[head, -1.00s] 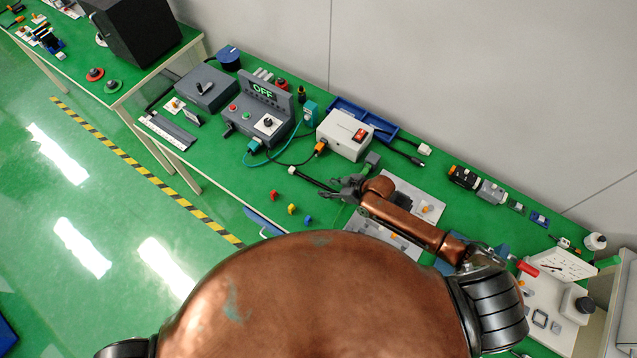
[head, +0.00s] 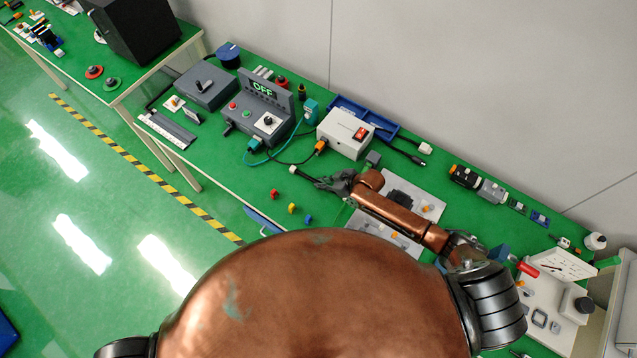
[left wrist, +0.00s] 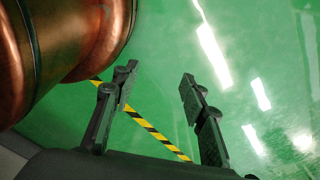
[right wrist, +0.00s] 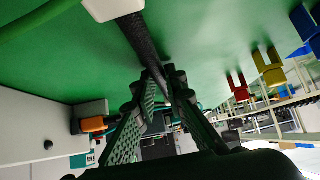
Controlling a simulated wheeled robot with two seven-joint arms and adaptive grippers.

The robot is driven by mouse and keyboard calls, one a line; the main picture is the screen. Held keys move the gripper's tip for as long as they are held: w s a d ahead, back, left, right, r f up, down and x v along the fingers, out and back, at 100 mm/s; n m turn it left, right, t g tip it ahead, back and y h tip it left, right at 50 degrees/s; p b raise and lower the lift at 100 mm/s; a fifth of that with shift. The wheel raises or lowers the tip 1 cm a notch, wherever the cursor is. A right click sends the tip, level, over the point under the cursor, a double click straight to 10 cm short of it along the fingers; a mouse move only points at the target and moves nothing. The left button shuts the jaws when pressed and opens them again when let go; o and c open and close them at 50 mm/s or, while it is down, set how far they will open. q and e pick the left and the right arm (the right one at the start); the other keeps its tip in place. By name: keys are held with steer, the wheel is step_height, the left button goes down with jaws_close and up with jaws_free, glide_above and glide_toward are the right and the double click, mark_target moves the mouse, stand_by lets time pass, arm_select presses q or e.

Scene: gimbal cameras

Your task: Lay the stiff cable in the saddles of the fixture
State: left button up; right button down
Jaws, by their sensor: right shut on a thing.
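The stiff cable (head: 308,178) is black with a white end (head: 292,169). My right gripper (head: 336,183) is shut on the cable; in the right wrist view the cable (right wrist: 142,38) runs between the fingers (right wrist: 162,85). Its far part is hidden by the gripper. Small red (head: 274,194), yellow (head: 291,208) and blue (head: 308,219) two-pronged pieces, which look like saddles, stand near the front edge. My left gripper (left wrist: 158,92) is open and empty over the floor.
A white power box (head: 345,133) with a red switch stands behind the cable, with an orange plug (head: 321,147). A grey control box (head: 262,118) is at the left. A pale plate (head: 428,205) lies under my right arm. Green bench between cable and coloured pieces is clear.

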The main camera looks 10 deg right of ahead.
steer(key=shift+w, duration=0.15)
steer(key=shift+r, duration=0.7)
arm_select(q)
steer(key=shift+w+f+b, duration=0.25)
steer(key=shift+w+b, duration=0.05)
steer(key=shift+w, duration=0.35)
arm_select(e)
steer(key=s+r, duration=1.1)
steer(key=s, duration=0.3)
steer(key=shift+a+r, duration=0.15)
steer(key=shift+r, duration=0.15)
steer(key=c, duration=2.6)
jaws_free()
jaws_close()
